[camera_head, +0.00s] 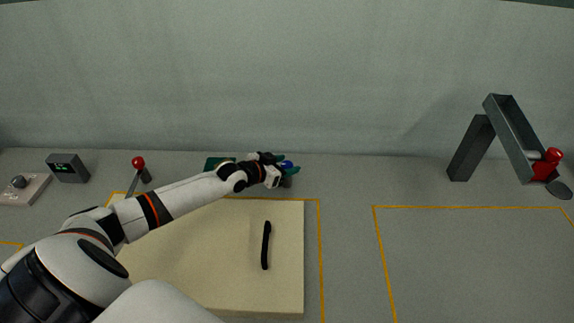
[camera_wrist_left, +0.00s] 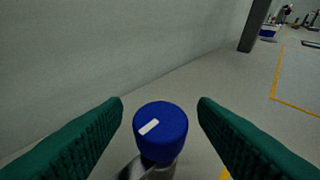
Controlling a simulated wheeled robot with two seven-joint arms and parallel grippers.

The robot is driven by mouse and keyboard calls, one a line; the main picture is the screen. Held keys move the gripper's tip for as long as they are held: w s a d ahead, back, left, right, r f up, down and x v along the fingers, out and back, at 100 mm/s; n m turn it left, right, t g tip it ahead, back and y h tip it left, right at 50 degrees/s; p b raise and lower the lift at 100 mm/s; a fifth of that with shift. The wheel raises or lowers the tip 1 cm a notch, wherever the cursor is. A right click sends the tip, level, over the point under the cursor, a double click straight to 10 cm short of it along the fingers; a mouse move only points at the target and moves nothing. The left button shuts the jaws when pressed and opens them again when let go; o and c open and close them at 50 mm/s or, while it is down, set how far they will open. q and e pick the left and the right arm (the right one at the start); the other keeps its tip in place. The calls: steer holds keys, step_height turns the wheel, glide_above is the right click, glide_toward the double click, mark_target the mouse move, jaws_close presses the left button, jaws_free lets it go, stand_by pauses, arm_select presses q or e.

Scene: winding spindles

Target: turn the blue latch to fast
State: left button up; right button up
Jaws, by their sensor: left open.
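The blue latch (camera_head: 287,164) is a small round knob near the back wall, partly covered by my left gripper (camera_head: 283,170). In the left wrist view the blue latch (camera_wrist_left: 161,125) shows a short white mark on its top, lying at a slant, and a metallic base below. The two green fingers of my left gripper (camera_wrist_left: 160,103) are open, one on each side of the knob, with visible gaps to it. No lettering for the latch's positions can be read. My right gripper is in neither view.
A cream board (camera_head: 210,245) with a black handle (camera_head: 266,245) lies under my left arm. A red-knobbed lever (camera_head: 138,163) and a small display box (camera_head: 68,168) stand at left. A dark angled chute (camera_head: 515,135) with a red part stands at right. The floor between is clear.

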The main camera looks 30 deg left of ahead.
arm_select(q)
steer(key=shift+w+d+f, duration=0.1)
steer(key=shift+w+f, duration=0.1)
steer(key=shift+w, duration=0.3)
jaws_close()
